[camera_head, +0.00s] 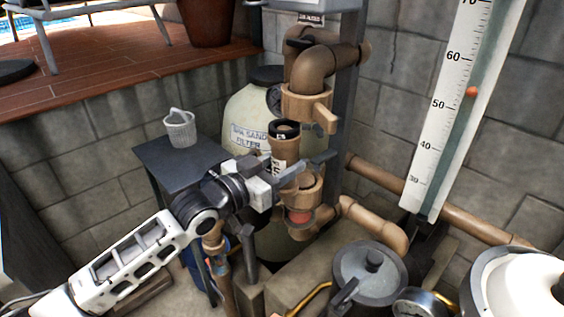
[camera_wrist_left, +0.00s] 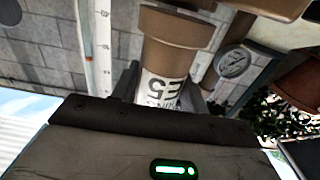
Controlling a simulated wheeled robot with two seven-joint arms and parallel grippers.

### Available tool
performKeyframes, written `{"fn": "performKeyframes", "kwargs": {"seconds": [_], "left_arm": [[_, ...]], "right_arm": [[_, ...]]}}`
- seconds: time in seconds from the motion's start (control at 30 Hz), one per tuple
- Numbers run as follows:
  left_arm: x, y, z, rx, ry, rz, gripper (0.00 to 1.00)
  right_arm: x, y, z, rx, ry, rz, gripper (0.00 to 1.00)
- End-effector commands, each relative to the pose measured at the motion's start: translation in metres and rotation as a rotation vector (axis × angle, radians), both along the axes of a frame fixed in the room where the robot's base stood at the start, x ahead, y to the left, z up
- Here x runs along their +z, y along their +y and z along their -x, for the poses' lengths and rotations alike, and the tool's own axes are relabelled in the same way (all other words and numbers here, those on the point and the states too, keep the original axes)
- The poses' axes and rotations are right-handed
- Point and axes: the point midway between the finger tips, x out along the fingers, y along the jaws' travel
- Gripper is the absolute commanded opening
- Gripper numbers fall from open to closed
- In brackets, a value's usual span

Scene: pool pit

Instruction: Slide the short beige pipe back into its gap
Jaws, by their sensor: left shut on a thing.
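The short beige pipe (camera_head: 286,148) has a black ring at its top end and a white label on its side. My left gripper (camera_head: 292,176) is shut on it near its lower part. The pipe stands roughly upright, its top left of and below the upper tan union nut (camera_head: 306,104). The lower tan union (camera_head: 303,188) is close by its lower end, which the gripper hides; I cannot tell whether they touch. In the left wrist view the pipe (camera_wrist_left: 176,52) rises beyond the dark gripper edge, its label partly covered.
A beige sand filter tank (camera_head: 247,112) stands behind the pipework. A grey side table (camera_head: 160,157) with a white basket (camera_head: 180,128) is at left. A grey lidded pump pot (camera_head: 368,275) and a gauge (camera_head: 420,304) are at front right. A tall scale board (camera_head: 440,130) leans at the wall.

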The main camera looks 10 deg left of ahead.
Motion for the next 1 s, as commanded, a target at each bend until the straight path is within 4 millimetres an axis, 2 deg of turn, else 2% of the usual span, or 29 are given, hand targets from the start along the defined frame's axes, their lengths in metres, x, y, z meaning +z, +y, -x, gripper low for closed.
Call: {"fn": "performKeyframes", "kwargs": {"seconds": [0.47, 1.0], "left_arm": [[0.001, -0.001, -0.001, 0.0, -0.004, 0.001, 0.21], [0.002, -0.008, -0.012, 0.0, -0.004, 0.001, 0.21]], "right_arm": [[0.0, 0.0, 0.0, 0.0, 0.0, 0.0, 0.8], [-0.002, 0.0, 0.0, 0.0, 0.0, 0.0, 0.8]]}}
